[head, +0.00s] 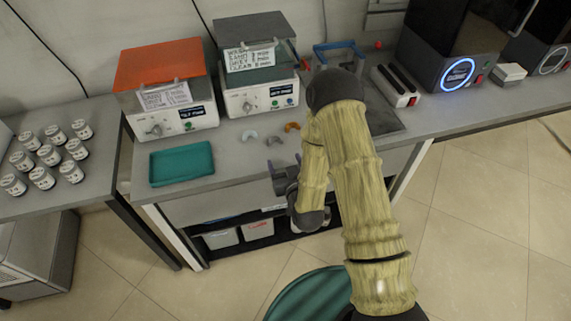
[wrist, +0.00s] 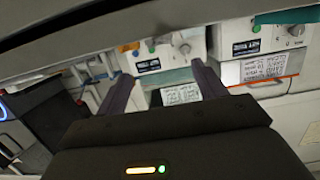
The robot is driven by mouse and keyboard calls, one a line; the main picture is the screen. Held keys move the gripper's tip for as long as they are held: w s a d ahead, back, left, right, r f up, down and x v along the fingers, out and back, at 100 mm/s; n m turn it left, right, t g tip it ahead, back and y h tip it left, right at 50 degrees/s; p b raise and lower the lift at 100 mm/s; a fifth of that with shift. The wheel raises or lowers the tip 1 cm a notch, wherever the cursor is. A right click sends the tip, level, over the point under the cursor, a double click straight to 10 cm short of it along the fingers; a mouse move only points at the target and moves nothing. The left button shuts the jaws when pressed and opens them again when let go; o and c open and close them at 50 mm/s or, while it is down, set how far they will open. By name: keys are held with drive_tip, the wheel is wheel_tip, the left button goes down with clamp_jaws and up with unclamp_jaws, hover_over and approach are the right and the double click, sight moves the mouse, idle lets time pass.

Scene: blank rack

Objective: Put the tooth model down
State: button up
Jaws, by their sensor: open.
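Three small arch-shaped pieces lie on the grey bench in the head view: a pale one (head: 250,135), a grey one (head: 274,140) and an orange one (head: 292,127). I cannot tell which is the tooth model. My gripper (head: 281,177) is at the bench's front edge, on the near side of these pieces. In the wrist view my gripper (wrist: 162,72) has its two fingers apart, with nothing visible held between them. The pieces are not clear in the wrist view.
A teal tray (head: 182,177) sits at the bench's left. Behind stand an orange-lidded machine (head: 168,90) and a grey-lidded machine (head: 258,70). Jars (head: 48,155) stand on the left table. A blue-lit machine (head: 455,55) is at right. Bench space between tray and pieces is clear.

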idle(0.7)
drive_tip(key=s+d+r+g+h, duration=0.2)
drive_tip(key=d+r+g+h, duration=0.1)
drive_tip(key=d+r+g, duration=0.4)
drive_tip(key=s+d+r+m+g, duration=0.1)
drive_tip(key=s+d+r+g, duration=0.1)
drive_tip(key=s, duration=0.3)
drive_tip(key=s+d+r+m+g+h, duration=0.1)
drive_tip(key=s+d+r, duration=0.2)
drive_tip(key=s, duration=0.2)
drive_tip(key=s+d+r+m+g, duration=0.1)
drive_tip(key=s+d+r+g, duration=0.1)
drive_tip(key=s, duration=0.4)
drive_tip(key=shift+d+r+g, duration=0.2)
drive_tip(key=shift+d+g, duration=0.1)
drive_tip(key=shift+d, duration=0.4)
drive_tip(key=shift+o, duration=0.5)
